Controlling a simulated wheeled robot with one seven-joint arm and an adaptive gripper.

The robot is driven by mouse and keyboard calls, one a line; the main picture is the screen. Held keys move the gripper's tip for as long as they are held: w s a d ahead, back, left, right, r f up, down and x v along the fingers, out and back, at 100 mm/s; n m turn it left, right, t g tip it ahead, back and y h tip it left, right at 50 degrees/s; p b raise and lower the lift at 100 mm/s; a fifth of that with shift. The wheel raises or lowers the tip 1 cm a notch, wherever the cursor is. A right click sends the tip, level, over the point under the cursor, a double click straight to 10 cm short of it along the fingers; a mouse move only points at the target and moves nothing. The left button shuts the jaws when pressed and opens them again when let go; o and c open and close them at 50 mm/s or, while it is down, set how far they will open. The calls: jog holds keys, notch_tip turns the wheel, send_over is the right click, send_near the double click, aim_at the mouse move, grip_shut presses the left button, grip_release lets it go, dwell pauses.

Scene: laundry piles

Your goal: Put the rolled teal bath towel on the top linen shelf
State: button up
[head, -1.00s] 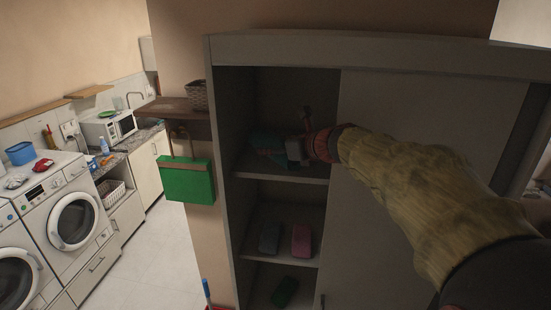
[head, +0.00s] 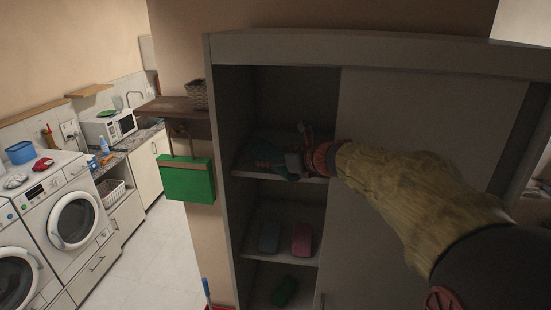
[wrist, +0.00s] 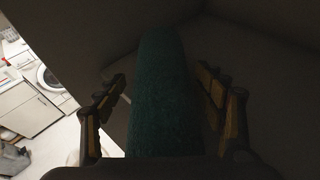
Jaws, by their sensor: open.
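The rolled teal bath towel (head: 264,153) lies on the top linen shelf (head: 308,179), inside the open left part of the cabinet. It is dim and partly hidden behind my gripper (head: 285,160). In the wrist view the towel (wrist: 163,95) runs lengthwise between the two fingers of my gripper (wrist: 161,82). The fingers stand apart, one on each side, with a gap visible on the left and a dark narrower one on the right. Whether the towel's underside fully touches the board cannot be seen.
A lower shelf holds a blue-grey folded item (head: 269,238) and a pink one (head: 301,239); a green one (head: 285,291) lies below. The cabinet's door panel (head: 420,110) is close to my arm. A green hanging box (head: 187,180) is left of the cabinet.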

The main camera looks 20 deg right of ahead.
jog(key=shift+r, duration=0.1)
jog(key=shift+s+r, duration=0.15)
jog(key=b+v, duration=0.1)
jog(key=v, duration=0.6)
jog(key=shift+s, duration=0.15)
dwell(0.4)
